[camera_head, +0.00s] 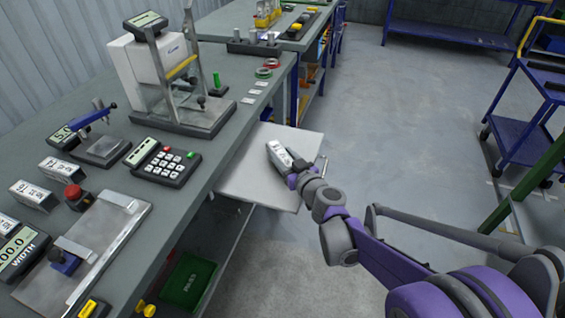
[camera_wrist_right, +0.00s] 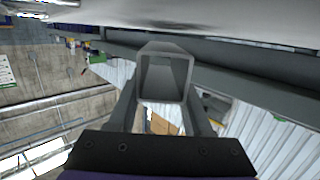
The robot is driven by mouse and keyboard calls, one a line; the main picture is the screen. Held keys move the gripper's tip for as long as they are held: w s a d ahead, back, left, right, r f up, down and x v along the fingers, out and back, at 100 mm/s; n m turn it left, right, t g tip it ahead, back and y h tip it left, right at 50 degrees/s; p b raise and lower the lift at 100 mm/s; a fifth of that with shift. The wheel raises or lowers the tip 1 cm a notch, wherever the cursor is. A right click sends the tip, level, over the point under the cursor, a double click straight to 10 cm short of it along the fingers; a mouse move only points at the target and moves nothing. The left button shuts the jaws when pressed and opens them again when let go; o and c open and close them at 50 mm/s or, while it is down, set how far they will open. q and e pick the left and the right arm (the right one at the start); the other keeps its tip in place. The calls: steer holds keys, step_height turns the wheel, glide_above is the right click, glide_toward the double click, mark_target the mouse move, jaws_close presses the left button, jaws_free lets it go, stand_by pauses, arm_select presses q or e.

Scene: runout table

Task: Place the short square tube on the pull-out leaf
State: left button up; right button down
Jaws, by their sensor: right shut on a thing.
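The short square tube (camera_head: 279,154) is grey with a white label on top. It is over the pull-out leaf (camera_head: 245,178), a pale flat board sticking out from the bench's right side. My right gripper (camera_head: 294,172) is shut on the tube. In the right wrist view the tube (camera_wrist_right: 166,76) shows its hollow square end between the two fingers, with a pale surface close by along the top edge. I cannot tell whether the tube touches the leaf. My left gripper is not in view.
On the bench (camera_head: 222,162) stand a keypad device (camera_head: 162,163), a white instrument with a metal frame (camera_head: 150,70) and several labelled blocks (camera_head: 62,170). A green bin (camera_head: 187,282) sits below. Floor right of the leaf is open, with a blue cart (camera_head: 530,110) beyond.

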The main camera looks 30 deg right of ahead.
steer(key=shift+f, duration=0.9)
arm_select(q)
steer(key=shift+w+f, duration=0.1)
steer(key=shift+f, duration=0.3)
arm_select(e)
steer(key=shift+r, duration=0.1)
steer(key=shift+c, duration=1.6)
jaws_free()
